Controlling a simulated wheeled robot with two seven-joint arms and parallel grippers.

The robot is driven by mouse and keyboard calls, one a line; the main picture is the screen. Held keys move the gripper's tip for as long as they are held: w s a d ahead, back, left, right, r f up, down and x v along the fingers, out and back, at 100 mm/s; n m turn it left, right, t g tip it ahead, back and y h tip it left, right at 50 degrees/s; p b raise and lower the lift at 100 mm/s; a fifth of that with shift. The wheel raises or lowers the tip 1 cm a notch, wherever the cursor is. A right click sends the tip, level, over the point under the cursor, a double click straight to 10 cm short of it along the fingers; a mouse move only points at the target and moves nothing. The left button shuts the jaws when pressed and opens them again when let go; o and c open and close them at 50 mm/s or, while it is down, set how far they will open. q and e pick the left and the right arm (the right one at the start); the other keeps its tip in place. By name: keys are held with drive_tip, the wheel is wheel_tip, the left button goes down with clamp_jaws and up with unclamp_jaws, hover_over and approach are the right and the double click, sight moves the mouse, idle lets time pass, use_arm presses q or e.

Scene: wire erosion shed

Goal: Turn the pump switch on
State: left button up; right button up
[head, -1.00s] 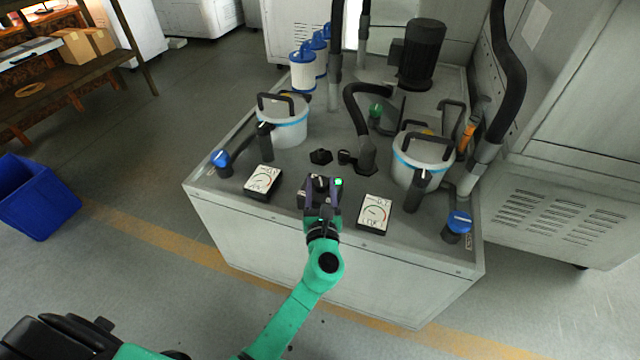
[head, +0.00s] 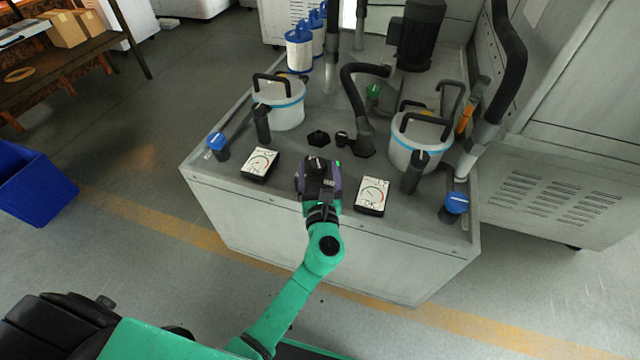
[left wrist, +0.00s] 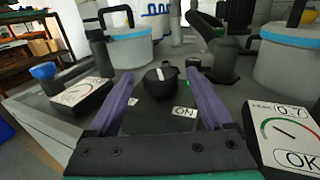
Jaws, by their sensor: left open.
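The pump switch is a black knob (left wrist: 160,84) with a white pointer mark on a dark block. An ON label (left wrist: 184,112) shows on its near right side. The pointer stands roughly straight away from my wrist, not toward ON. In the head view the knob (head: 317,165) sits at the cabinet's front edge, between two gauges. My left gripper (left wrist: 160,74) is open, its purple fingers on either side of the knob with gaps. The left gripper (head: 318,176) also shows in the head view, over the switch block. The block's left side is hidden by a finger. My right gripper is out of view.
A left gauge (head: 260,163) and a right gauge (head: 372,194) flank the switch. A green lamp (head: 338,164) is beside it. Lidded filter pots (head: 279,112) (head: 408,158), blue-capped valves (head: 217,142) (head: 456,203) and black hoses stand around on the grey cabinet (head: 300,235).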

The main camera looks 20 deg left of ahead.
use_arm(q)
drive_tip(key=v, duration=1.4)
drive_tip(key=shift+w+r, duration=0.1)
